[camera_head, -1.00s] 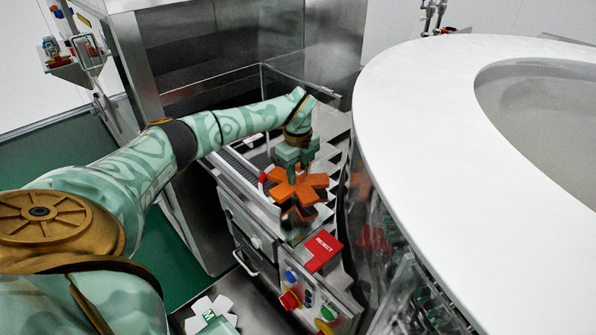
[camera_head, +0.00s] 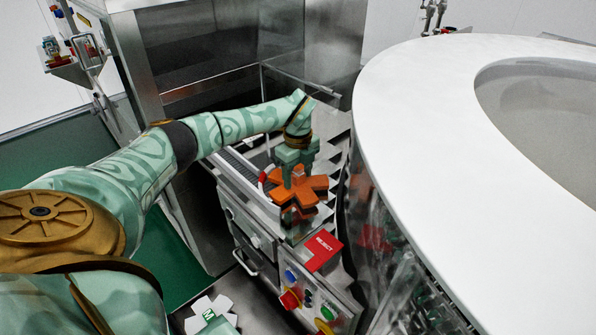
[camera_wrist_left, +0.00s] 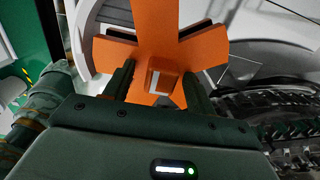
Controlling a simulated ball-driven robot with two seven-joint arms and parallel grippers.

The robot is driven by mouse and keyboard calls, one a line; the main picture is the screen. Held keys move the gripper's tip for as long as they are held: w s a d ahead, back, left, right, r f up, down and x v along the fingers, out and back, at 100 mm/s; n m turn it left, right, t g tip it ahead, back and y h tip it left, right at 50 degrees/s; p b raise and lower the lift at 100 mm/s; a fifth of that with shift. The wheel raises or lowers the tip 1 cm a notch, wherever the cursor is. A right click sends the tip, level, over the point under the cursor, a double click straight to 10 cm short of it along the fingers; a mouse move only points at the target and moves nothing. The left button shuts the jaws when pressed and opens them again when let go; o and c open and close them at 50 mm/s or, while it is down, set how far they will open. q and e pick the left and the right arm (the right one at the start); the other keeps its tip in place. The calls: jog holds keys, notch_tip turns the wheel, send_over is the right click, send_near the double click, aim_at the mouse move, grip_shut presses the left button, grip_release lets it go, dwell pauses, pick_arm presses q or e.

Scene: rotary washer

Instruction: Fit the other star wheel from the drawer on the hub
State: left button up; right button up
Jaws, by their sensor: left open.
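An orange star wheel (camera_head: 312,187) sits level at the machine beside the big white round top. It also shows in the left wrist view (camera_wrist_left: 160,25), with a small orange block at its middle. My left gripper (camera_head: 297,172) is just above the wheel with its jaws open. In the left wrist view the two fingers (camera_wrist_left: 160,80) stand apart on either side of the block. A white star wheel (camera_head: 201,308) with a green M label lies low at the bottom, partly cut by the frame. The hub is hidden under the orange wheel. My right gripper is not in view.
A red REJECT plate (camera_head: 322,250) and a panel with coloured buttons (camera_head: 291,299) are in front of the orange wheel. The large white round top (camera_head: 440,150) fills the right side. A clear guard (camera_head: 300,85) stands behind my left gripper.

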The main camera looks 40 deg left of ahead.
pick_arm(q)
notch_tip(320, 180, up, 16)
jog(key=p, duration=0.3)
jog(key=shift+r, duration=0.2)
jog(key=shift+f, duration=0.1)
